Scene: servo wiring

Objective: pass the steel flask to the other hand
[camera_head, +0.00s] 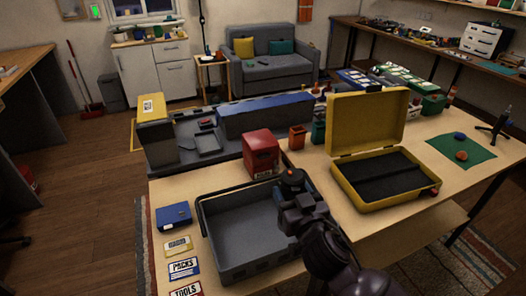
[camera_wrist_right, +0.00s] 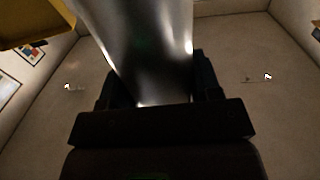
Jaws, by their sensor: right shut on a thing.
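The steel flask (camera_wrist_right: 145,45) is a shiny grey cylinder that fills the upper middle of the right wrist view. My right gripper (camera_wrist_right: 157,90) is shut on it, with one dark finger on each side of its lower part. In the head view my right gripper (camera_head: 292,185) is above the far right part of the grey crate. I cannot make out the flask there; the gripper and arm seem to hide it. My left gripper is not in view.
The open grey crate (camera_head: 207,236) stands at the table's front. A red box (camera_head: 261,152) is behind it, and an open yellow case (camera_head: 366,122) stands to the right. A blue box (camera_head: 173,216) and several label cards lie at the left.

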